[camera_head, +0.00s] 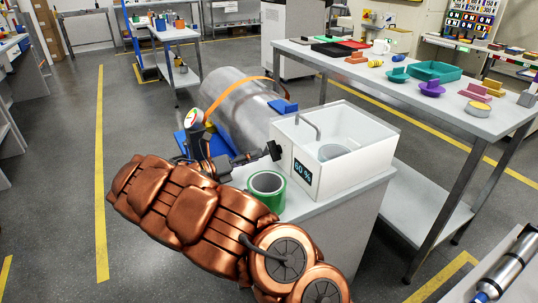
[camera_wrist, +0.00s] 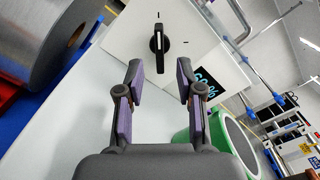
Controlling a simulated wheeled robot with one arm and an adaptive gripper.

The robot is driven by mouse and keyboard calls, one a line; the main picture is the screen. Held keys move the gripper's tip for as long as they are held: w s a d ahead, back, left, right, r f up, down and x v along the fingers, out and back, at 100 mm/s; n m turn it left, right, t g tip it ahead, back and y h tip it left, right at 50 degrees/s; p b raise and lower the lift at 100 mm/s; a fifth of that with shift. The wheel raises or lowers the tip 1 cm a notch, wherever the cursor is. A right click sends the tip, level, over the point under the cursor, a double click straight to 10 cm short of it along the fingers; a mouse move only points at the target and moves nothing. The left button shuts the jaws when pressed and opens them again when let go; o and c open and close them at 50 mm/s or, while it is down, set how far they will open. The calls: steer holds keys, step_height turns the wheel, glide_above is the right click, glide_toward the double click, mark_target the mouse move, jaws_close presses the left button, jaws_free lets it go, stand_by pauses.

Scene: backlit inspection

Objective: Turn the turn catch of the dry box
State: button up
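The white dry box (camera_head: 345,177) stands open-topped on a grey cabinet, with a "60 %" display (camera_head: 302,172) on its front. In the wrist view, its turn catch (camera_wrist: 158,40) is a black bar knob on the white front panel (camera_wrist: 122,36), lying roughly upright in the picture, with small marks around it. My gripper (camera_wrist: 160,84) is open, its two purple-padded fingers apart on either side below the catch, with nothing between them. The gripper (camera_head: 262,154) shows small in the head view, close to the box front; the catch cannot be clearly told apart there.
A large grey cylinder (camera_head: 235,102) lies behind. A workbench (camera_head: 420,100) with several items is at the right. Open floor lies at the left.

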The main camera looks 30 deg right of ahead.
mark_target(270, 151)
steer(key=shift+s+d+b, duration=0.15)
steer(key=shift+d+b, duration=0.1)
steer(key=shift+d, duration=1.2)
steer(key=shift+s+d+b, duration=0.1)
steer(key=shift+d+b, duration=0.1)
steer(key=shift+d, duration=1.2)
jaws_close()
